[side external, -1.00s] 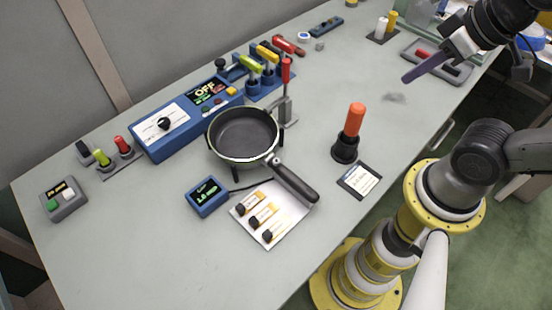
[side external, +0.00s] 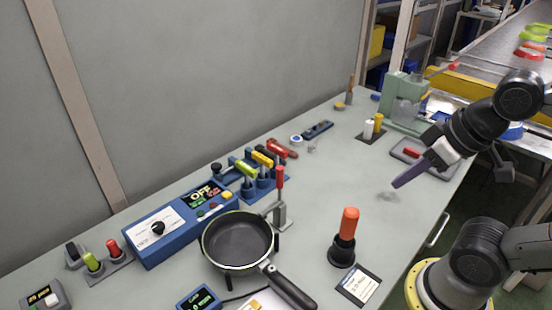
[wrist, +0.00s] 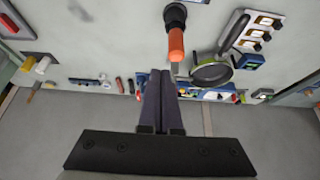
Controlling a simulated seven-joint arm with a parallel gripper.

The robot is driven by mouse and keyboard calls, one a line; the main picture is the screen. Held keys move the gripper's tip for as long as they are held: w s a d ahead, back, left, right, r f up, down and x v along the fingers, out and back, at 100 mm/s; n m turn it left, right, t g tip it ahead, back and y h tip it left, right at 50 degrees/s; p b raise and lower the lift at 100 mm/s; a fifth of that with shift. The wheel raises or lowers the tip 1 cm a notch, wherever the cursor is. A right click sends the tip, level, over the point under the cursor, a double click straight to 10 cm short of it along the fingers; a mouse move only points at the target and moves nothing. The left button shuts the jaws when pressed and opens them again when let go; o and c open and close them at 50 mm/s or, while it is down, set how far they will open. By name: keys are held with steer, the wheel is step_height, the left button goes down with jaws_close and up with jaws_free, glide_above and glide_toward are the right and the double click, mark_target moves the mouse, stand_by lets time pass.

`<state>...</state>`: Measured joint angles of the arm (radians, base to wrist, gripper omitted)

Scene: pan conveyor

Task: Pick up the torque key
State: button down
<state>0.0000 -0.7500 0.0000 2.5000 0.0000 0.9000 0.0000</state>
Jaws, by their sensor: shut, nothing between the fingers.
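An orange handle (side external: 349,222) stands upright in a black round holder (side external: 342,251) on the bench; it looks like the torque key, though no label confirms this. In the wrist view the orange handle (wrist: 176,45) is just beyond and slightly right of my fingertips, with its black holder (wrist: 175,16) at the top. My gripper (side external: 397,185) has long dark purple fingers pressed together with nothing between them. It hangs above the bench, up and to the right of the orange handle in the side view, apart from it. The shut fingers also fill the middle of the wrist view (wrist: 160,74).
A card (side external: 358,285) lies beside the holder. A frying pan (side external: 238,239) sits left, its handle toward the front. A red-handled lever clamp (side external: 280,190) stands behind it. A grey tray (side external: 412,152) and green machine (side external: 404,100) are further back. Bench around my fingertips is clear.

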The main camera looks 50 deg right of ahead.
steer(key=c, duration=1.6)
jaws_free()
steer(key=c, duration=0.7)
jaws_free()
